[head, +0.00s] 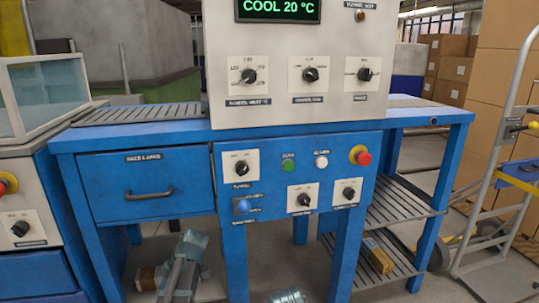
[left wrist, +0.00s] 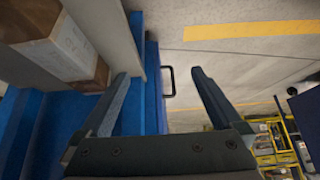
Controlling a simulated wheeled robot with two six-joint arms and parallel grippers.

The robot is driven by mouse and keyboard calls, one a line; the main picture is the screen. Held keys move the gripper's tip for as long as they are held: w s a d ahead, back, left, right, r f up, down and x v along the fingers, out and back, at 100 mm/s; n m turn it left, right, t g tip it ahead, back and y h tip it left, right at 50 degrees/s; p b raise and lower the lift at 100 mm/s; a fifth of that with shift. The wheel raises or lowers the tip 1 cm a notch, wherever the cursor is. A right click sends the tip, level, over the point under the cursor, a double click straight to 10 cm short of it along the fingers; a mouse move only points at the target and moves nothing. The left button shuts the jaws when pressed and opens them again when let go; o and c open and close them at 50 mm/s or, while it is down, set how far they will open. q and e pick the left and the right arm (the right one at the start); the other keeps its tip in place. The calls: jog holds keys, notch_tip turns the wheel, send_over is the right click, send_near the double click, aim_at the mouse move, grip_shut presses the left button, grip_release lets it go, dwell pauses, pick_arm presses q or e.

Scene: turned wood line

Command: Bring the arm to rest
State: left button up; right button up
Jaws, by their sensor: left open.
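My left arm (head: 183,268) shows at the bottom of the head view, in front of the blue bench. I cannot make out its fingers there. In the left wrist view my left gripper (left wrist: 161,78) has its two dark fingers spread wide, with nothing held between them. A dark drawer handle (left wrist: 168,82) shows beyond the fingers, in the gap between them. In the head view this handle (head: 148,193) sits on the shut blue drawer (head: 110,183). A grey part of my own body shows at the bottom edge; no right gripper fingers are visible.
The blue bench carries a grey control box (head: 300,110) reading COOL 20 °C. Its front panel has knobs and a red stop button (head: 361,156). A slatted shelf (head: 405,207) is at right, beside a hand truck (head: 495,190). A labelled box (left wrist: 60,50) is close in the wrist view.

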pick_arm(q)
jog(key=s+d+r+m+h+p, duration=0.2)
jog(key=s+d+r+m+p, duration=0.3)
jog(key=d+m, duration=0.35)
jog(key=s+d+r+m+t+h+p, duration=0.1)
jog(key=s+d+r+m+p, duration=0.2)
jog(key=s+d+m+p, duration=0.35)
jog(key=s+d+r+m+h+p, duration=0.2)
jog(key=s+d+r+m+p, duration=0.3)
jog(key=d+m, duration=0.6)
notch_tip(320, 180, up, 36)
jog(key=n+p, duration=0.1)
jog(key=p, duration=3.5)
jog(key=shift+s+d+r+n, duration=0.2)
jog(key=shift+s+d+n, duration=0.05)
jog(key=shift+s+n, duration=0.1)
